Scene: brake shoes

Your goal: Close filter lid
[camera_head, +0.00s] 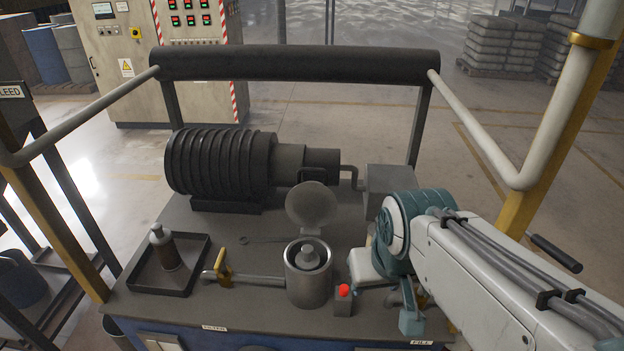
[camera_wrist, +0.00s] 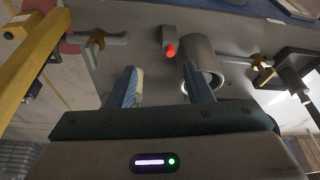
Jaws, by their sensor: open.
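The filter (camera_head: 309,283) is a grey metal cylinder on the bench, with its open top showing a round inner part. Its round grey lid (camera_head: 312,203) stands raised at the far side of the opening. In the wrist view the filter (camera_wrist: 201,52) is partly behind one finger, and I cannot make out the lid there. My gripper (camera_wrist: 161,88) is open, with nothing between its two blue-grey fingers. In the head view my arm comes in from the right and its end is to the right of the filter, apart from the lid; the fingers are not clear there.
A red button on a grey box (camera_head: 343,292) stands close to the filter's right. A pipe with a yellow valve handle (camera_head: 224,272) is on its left. A black tray (camera_head: 168,267) holds a bottle (camera_head: 165,247). A ribbed motor (camera_head: 220,163) and a black padded bar (camera_head: 295,64) are behind.

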